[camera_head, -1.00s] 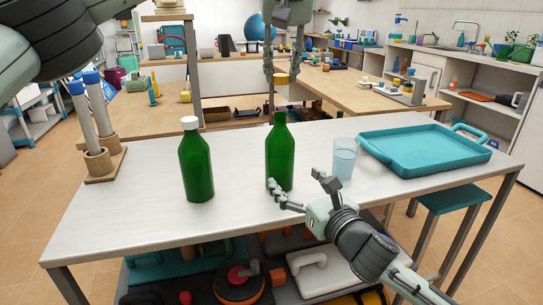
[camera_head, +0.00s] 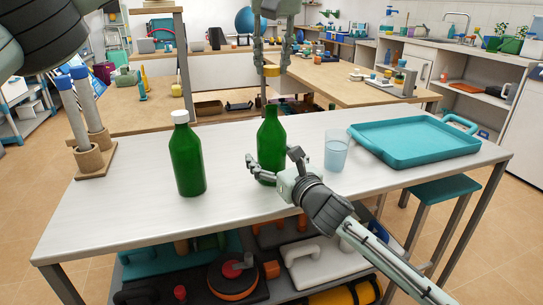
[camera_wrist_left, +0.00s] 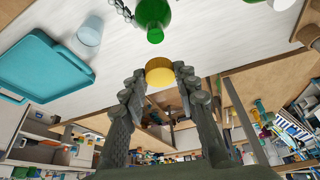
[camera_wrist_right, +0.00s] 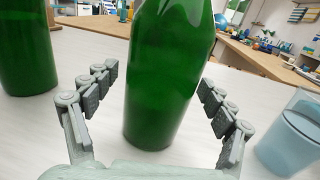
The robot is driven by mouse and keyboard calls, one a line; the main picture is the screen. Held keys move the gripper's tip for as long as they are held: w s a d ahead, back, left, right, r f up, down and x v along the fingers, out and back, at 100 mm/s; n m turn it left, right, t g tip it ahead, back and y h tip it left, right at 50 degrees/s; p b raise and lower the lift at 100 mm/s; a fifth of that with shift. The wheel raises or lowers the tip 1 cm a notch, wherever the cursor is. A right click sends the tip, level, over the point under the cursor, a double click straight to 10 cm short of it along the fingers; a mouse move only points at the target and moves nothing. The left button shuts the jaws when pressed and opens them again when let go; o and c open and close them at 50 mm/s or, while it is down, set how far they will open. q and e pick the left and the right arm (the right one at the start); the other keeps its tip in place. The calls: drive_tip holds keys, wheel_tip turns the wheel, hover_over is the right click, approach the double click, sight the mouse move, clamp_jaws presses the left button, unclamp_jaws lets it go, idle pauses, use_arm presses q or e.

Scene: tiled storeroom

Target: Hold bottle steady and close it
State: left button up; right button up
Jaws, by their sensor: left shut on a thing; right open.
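An uncapped green bottle (camera_head: 271,140) stands upright on the white table. My right gripper (camera_head: 276,165) is open low around it; in the right wrist view the bottle (camera_wrist_right: 160,85) stands between the two spread fingers (camera_wrist_right: 152,100), with gaps on both sides. My left gripper (camera_head: 271,66) is shut on a yellow cap (camera_head: 272,71), held above the bottle's neck and apart from it. In the left wrist view the cap (camera_wrist_left: 159,71) sits between the fingertips, with the bottle's open neck (camera_wrist_left: 155,35) beyond it.
A second green bottle (camera_head: 187,160) with a white cap stands to the left. A glass (camera_head: 336,150) of bluish liquid is close on the right, with a teal tray (camera_head: 415,150) beyond. A wooden holder (camera_head: 96,163) with tubes stands at the left end.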

sight(265, 150)
drive_tip(key=shift+x, duration=1.9)
clamp_jaws()
